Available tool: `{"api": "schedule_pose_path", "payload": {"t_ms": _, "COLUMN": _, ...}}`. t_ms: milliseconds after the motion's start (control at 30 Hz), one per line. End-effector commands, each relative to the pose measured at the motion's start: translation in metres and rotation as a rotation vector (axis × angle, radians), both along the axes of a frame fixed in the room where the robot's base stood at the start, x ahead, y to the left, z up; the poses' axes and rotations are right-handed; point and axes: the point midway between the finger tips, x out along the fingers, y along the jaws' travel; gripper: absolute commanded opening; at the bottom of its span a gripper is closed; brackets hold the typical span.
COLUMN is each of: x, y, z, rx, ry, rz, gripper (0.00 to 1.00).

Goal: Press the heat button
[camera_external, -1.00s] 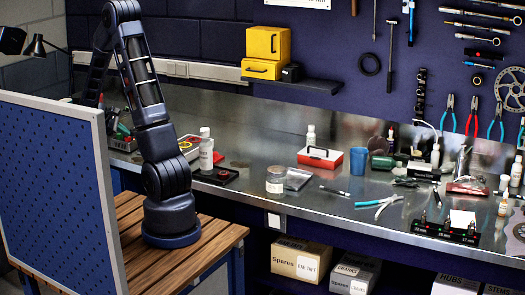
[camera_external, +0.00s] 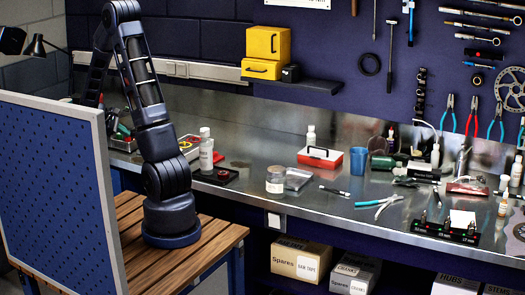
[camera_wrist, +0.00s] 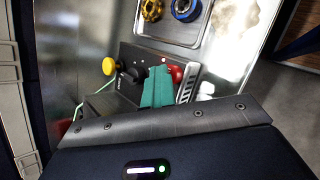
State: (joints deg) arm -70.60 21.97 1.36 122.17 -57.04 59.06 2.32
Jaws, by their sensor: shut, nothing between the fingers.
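A small dark control box (camera_wrist: 128,56) shows in the middle of the wrist view. I cannot read which is the heat button. My gripper (camera_wrist: 158,72) is shut and empty, its teal fingers over the box between the black and red controls. They hide part of the box's face; I cannot tell whether they touch it. In the external view the gripper is hidden behind my arm and the pegboard.
A metal tray (camera_wrist: 169,35) with a yellow ring (camera_wrist: 152,9) and a blue ring (camera_wrist: 186,8) lies beyond the box. In the external view a white bottle (camera_external: 206,150) and a jar (camera_external: 275,180) stand on the steel bench (camera_external: 240,190). A blue pegboard (camera_external: 55,190) stands in front at left.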

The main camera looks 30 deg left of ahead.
Motion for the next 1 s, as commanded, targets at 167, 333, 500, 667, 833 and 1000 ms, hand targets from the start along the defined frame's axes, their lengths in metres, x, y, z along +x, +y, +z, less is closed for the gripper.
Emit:
{"api": "schedule_pose_path", "payload": {"t_ms": 167, "x": 0.0002, "y": -0.0006, "z": -0.0067, "rx": -0.002, "ry": 0.002, "rz": 0.000, "gripper": 0.00}}
{"api": "schedule_pose_path", "payload": {"t_ms": 333, "x": 0.0002, "y": -0.0006, "z": -0.0082, "rx": -0.002, "ry": 0.002, "rz": 0.000, "gripper": 0.00}}
{"api": "schedule_pose_path", "payload": {"t_ms": 500, "x": 0.0001, "y": -0.0008, "z": -0.0085, "rx": -0.002, "ry": 0.003, "rz": 0.000, "gripper": 0.00}}
{"api": "schedule_pose_path", "payload": {"t_ms": 667, "x": 0.0002, "y": -0.0011, "z": -0.0058, "rx": -0.001, "ry": 0.003, "rz": -0.001, "gripper": 0.00}}
{"api": "schedule_pose_path", "payload": {"t_ms": 833, "x": -0.0001, "y": -0.0013, "z": -0.0010, "rx": -0.002, "ry": 0.002, "rz": -0.001, "gripper": 0.00}}
{"api": "schedule_pose_path", "payload": {"t_ms": 1000, "x": -0.0002, "y": -0.0011, "z": -0.0004, "rx": -0.003, "ry": 0.003, "rz": -0.001, "gripper": 0.00}}
